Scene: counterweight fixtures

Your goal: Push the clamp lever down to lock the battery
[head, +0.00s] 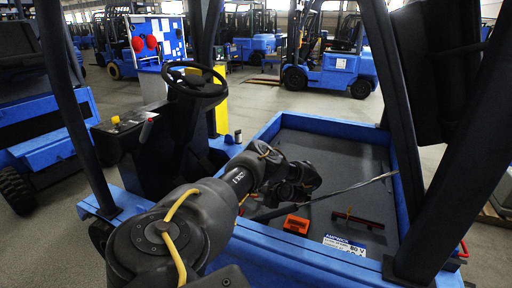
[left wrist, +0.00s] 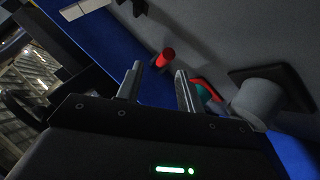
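The battery (head: 300,150) has a flat grey top and sits in the blue truck's bay, with a white 80 V label (head: 345,244) near its front edge. My left gripper (head: 303,186) is over the battery top in the head view. In the left wrist view its two fingers (left wrist: 158,88) are apart with nothing between them. A short red cylindrical grip (left wrist: 163,58) shows beyond the gap between the fingertips. I cannot tell for sure whether it is the clamp lever's handle. A red handle (head: 463,248) also shows at the right edge of the bay. My right gripper is not in view.
An orange block (head: 296,224), a dark red bar (head: 357,219) and a long thin rod (head: 350,187) lie on or over the battery top. Dark posts (head: 395,100) frame the bay. In the wrist view a grey cylinder (left wrist: 262,102) stands close right of the fingers.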

